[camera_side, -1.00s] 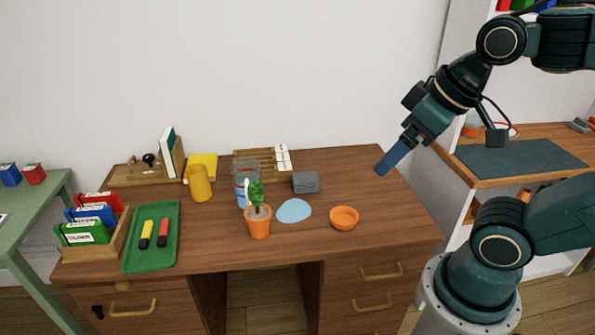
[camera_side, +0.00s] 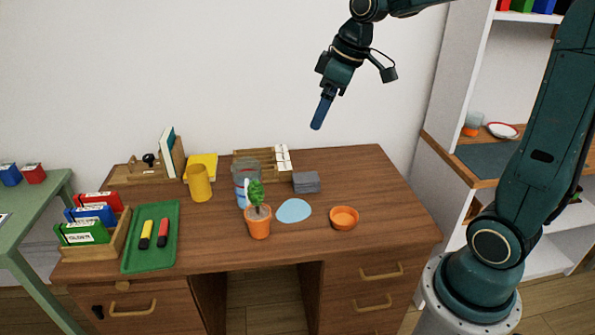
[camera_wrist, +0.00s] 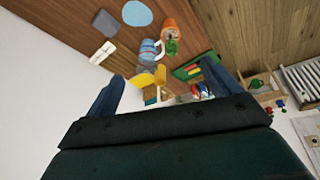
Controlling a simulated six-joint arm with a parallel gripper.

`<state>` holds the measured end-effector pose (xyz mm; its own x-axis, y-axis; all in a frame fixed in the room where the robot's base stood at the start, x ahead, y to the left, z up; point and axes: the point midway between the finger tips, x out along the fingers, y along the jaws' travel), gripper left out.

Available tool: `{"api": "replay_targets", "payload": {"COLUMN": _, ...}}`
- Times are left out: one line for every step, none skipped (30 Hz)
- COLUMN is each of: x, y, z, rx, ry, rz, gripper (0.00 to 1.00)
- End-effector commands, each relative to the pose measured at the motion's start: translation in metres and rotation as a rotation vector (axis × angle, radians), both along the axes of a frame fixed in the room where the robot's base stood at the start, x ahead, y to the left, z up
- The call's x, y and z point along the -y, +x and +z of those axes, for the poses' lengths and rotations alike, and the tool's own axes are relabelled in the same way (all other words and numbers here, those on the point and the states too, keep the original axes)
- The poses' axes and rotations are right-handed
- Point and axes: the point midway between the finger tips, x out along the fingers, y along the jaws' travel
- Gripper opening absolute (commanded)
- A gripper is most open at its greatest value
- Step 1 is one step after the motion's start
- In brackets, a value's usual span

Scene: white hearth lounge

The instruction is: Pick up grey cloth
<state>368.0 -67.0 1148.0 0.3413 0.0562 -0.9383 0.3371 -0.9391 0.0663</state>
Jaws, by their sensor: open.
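The grey cloth (camera_side: 306,182) is a small folded stack lying on the brown desk (camera_side: 370,200), towards the back and right of its middle.
Near the cloth are a clear jar (camera_side: 243,172), a potted plant (camera_side: 258,222), a light blue disc (camera_side: 294,210) and an orange bowl (camera_side: 344,218). A green tray (camera_side: 133,259) with two markers lies at the left. The desk's right end is clear.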

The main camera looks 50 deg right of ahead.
Motion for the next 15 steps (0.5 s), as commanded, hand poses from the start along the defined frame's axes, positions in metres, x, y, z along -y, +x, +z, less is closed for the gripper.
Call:
{"api": "replay_targets", "payload": {"x": 0.008, "y": 0.010, "z": -0.006, "rx": -0.009, "ry": 0.002, "rz": 0.013, "gripper": 0.89}}
{"api": "replay_targets", "payload": {"x": 0.013, "y": 0.016, "z": -0.009, "rx": -0.012, "ry": 0.002, "rz": 0.025, "gripper": 0.89}}
{"api": "replay_targets", "payload": {"x": 0.018, "y": 0.024, "z": -0.013, "rx": -0.015, "ry": 0.002, "rz": 0.038, "gripper": 0.89}}
{"api": "replay_targets", "payload": {"x": 0.023, "y": 0.029, "z": -0.016, "rx": -0.018, "ry": 0.002, "rz": 0.049, "gripper": 0.89}}
{"api": "replay_targets", "payload": {"x": 0.028, "y": 0.034, "z": -0.019, "rx": -0.021, "ry": 0.003, "rz": 0.059, "gripper": 0.89}}
{"api": "replay_targets", "payload": {"x": 0.034, "y": 0.041, "z": -0.024, "rx": -0.025, "ry": 0.004, "rz": 0.075, "gripper": 0.89}}
{"api": "replay_targets", "payload": {"x": 0.039, "y": 0.046, "z": -0.028, "rx": -0.027, "ry": 0.004, "rz": 0.084, "gripper": 0.89}}
{"api": "replay_targets", "payload": {"x": 0.044, "y": 0.051, "z": -0.032, "rx": -0.029, "ry": 0.005, "rz": 0.095, "gripper": 0.89}}
{"api": "replay_targets", "payload": {"x": 0.050, "y": 0.058, "z": -0.037, "rx": -0.031, "ry": 0.007, "rz": 0.111, "gripper": 0.89}}
{"api": "replay_targets", "payload": {"x": 0.055, "y": 0.062, "z": -0.042, "rx": -0.033, "ry": 0.009, "rz": 0.121, "gripper": 0.89}}
{"api": "replay_targets", "payload": {"x": 0.061, "y": 0.067, "z": -0.046, "rx": -0.035, "ry": 0.009, "rz": 0.130, "gripper": 0.89}}
{"api": "replay_targets", "payload": {"x": 0.067, "y": 0.073, "z": -0.052, "rx": -0.037, "ry": 0.011, "rz": 0.146, "gripper": 0.89}}
{"api": "replay_targets", "payload": {"x": 0.073, "y": 0.077, "z": -0.057, "rx": -0.037, "ry": 0.013, "rz": 0.156, "gripper": 0.89}}
{"api": "replay_targets", "payload": {"x": 0.078, "y": 0.081, "z": -0.062, "rx": -0.038, "ry": 0.014, "rz": 0.166, "gripper": 0.89}}
{"api": "replay_targets", "payload": {"x": 0.085, "y": 0.087, "z": -0.069, "rx": -0.039, "ry": 0.017, "rz": 0.180, "gripper": 0.89}}
